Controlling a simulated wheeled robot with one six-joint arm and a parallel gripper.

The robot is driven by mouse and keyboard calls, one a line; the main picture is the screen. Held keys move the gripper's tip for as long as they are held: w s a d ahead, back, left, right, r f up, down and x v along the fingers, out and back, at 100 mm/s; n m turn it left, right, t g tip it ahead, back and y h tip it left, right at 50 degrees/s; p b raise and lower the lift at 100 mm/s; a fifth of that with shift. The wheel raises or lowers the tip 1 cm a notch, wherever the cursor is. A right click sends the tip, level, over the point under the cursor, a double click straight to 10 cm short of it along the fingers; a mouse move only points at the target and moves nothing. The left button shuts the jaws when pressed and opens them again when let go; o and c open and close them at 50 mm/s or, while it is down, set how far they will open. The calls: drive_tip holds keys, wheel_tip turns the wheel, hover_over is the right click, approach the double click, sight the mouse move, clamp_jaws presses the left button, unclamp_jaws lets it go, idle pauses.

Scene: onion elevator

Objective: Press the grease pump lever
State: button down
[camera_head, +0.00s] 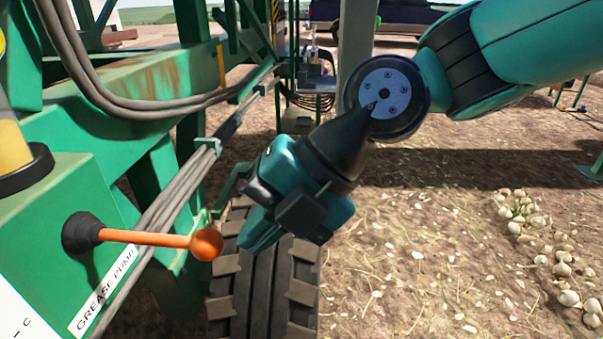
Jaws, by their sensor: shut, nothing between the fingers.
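The grease pump lever (150,238) is an orange rod with a round orange knob at its right end and a black boot at its left end. It sticks out roughly level from the green machine frame (120,190). A white label (104,290) reading "GREASE PUMP" is below it. My gripper (255,238) is teal and black, and its fingers are shut with nothing between them. It points down and left, just right of the orange knob. In this view a small gap shows between fingertips and knob; their depth apart is hard to tell.
A large black tyre (265,285) stands below and behind my gripper. Grey cables (165,210) run along the green frame behind the lever. A row of onions (540,245) lies on the soil at right. Open ground lies between the tyre and the onions.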

drive_tip(key=v, duration=0.7)
drive_tip(key=shift+r, duration=0.4)
drive_tip(key=shift+w+d, duration=0.1)
drive_tip(key=shift+w, duration=0.05)
